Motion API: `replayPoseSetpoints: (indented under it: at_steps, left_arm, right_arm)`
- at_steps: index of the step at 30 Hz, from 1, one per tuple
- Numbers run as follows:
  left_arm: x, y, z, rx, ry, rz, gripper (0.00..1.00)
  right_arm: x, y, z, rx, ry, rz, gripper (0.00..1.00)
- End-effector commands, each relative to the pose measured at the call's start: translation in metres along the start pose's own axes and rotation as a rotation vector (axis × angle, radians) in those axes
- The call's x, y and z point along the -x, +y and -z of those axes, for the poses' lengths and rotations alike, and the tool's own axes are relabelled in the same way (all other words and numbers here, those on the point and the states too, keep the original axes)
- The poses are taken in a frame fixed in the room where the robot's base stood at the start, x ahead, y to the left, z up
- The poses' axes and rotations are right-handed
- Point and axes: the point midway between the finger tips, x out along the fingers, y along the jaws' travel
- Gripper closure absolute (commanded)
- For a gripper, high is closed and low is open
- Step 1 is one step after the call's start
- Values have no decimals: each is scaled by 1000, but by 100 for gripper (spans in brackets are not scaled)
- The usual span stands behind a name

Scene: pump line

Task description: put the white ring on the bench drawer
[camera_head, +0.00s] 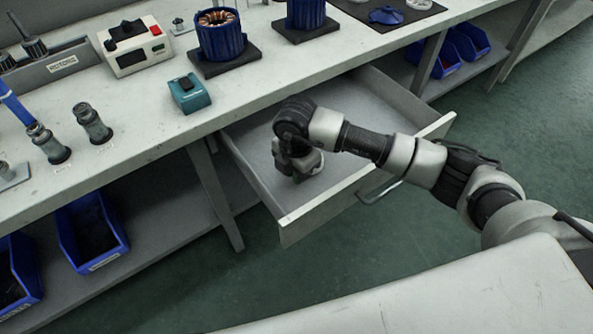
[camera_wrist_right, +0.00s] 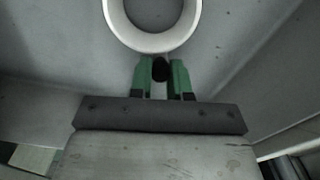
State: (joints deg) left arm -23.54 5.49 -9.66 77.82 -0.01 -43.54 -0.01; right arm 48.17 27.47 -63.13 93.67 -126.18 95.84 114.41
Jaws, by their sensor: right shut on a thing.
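The bench drawer (camera_head: 357,190) is pulled open under the bench, its grey inside in view. My right gripper (camera_head: 297,178) points down inside the drawer, and my own wrist hides much of it in the head view. In the right wrist view, the white ring (camera_wrist_right: 152,42) is cut off by the top edge. The green fingertips of my right gripper (camera_wrist_right: 161,76) are shut on the ring's near rim. Grey drawer surface shows through and around the ring. I cannot tell whether the ring touches the drawer floor. My left gripper is not in view.
The bench top (camera_head: 140,150) above the drawer holds a teal box (camera_head: 189,93), a white device (camera_head: 134,46) and blue motor housings (camera_head: 221,38) on black pads. Blue bins (camera_head: 92,232) stand on the lower shelf. The drawer has free room around my gripper.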

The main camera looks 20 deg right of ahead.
Motion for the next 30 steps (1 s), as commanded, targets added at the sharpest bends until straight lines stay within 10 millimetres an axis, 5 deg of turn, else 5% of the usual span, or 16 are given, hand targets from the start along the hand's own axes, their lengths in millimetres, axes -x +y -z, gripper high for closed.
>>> replayPoseSetpoints:
  at_steps: [13, 14, 18, 30]
  left_arm:
    - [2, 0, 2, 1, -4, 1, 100]
    - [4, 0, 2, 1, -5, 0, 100]
    - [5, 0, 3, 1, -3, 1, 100]
    - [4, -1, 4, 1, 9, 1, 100]
  right_arm:
    - [-8, 0, 0, 0, 1, -1, 100]
    - [-7, 0, 0, 0, 1, -1, 78]
    - [-7, 0, 0, 0, 1, -1, 57]
    - [1, 1, 0, 0, 0, -3, 57]
